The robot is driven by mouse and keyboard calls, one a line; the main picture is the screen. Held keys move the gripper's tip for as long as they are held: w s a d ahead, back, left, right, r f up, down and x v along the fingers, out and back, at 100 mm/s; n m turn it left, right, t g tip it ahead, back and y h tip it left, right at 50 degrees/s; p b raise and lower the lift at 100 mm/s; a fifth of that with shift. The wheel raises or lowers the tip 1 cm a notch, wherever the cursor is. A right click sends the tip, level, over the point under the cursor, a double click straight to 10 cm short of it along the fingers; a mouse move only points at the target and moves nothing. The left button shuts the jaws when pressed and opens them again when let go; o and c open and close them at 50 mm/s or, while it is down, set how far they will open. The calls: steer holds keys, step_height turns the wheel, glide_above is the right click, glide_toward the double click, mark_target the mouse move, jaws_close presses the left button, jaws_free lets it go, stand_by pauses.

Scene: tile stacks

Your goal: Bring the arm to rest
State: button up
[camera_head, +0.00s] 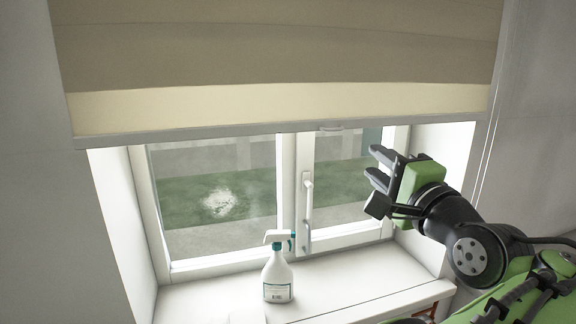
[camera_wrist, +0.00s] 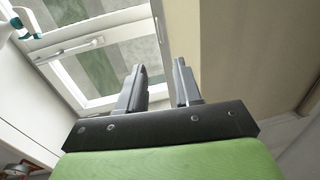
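My gripper (camera_head: 376,166) is raised in front of the right part of the window in the head view, with its fingers pointing left. In the wrist view its two fingers (camera_wrist: 160,85) stand apart with nothing between them, so it is open and empty. My arm reaches in from the lower right, bent at the elbow. The gripper is clear of the window handle and the spray bottle, and touches nothing that I can see.
A white spray bottle (camera_head: 277,272) with a teal trigger stands upright on the windowsill (camera_head: 370,280). The window (camera_head: 286,190) is shut, with a white handle (camera_head: 307,190). A beige blind (camera_head: 280,60) hangs over its upper part. The sill right of the bottle is free.

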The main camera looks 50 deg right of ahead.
steer(key=w+a+f+n+g+y, duration=0.2)
steer(key=w+a+f+n+y, duration=0.4)
steer(key=a, duration=0.4)
steer(key=w+a+f+n+g+y, duration=0.2)
steer(key=w+a+f+n+y, duration=0.1)
steer(key=w+a+f+n, duration=0.6)
steer(key=s+a+f+n+g+y, duration=0.1)
steer(key=s+a+f+n+g, duration=0.6)
steer(key=s+a+f, duration=0.5)
steer(key=shift+s+a+f+n, duration=0.25)
steer(key=shift+s+a+n, duration=0.4)
steer(key=shift+s+n, duration=0.35)
